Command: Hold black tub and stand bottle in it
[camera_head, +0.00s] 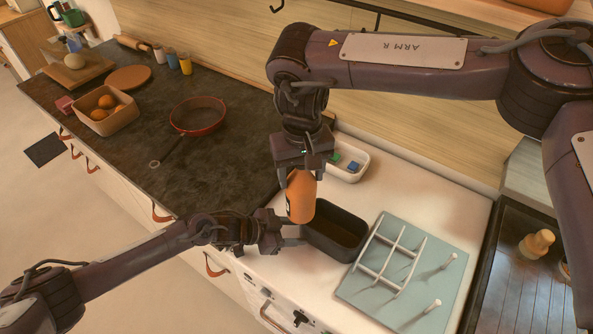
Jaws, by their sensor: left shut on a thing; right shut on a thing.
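The black tub (349,247) stands on the white counter, its open top facing up and its inside empty where I can see it. My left gripper (283,238) is shut on the tub's left end. The orange bottle (301,199) hangs upright from my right gripper (299,172), which is shut on its upper part. In the picture the bottle's lower end overlaps the tub's back left corner; I cannot tell its exact height above the tub. The gripper hides the bottle's top.
A pale blue rack (418,309) with white bars and pegs stands right of the tub. A white dish (352,174) with a blue and a green item sits behind. A red-rimmed pan (197,129) lies on the dark counter at left.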

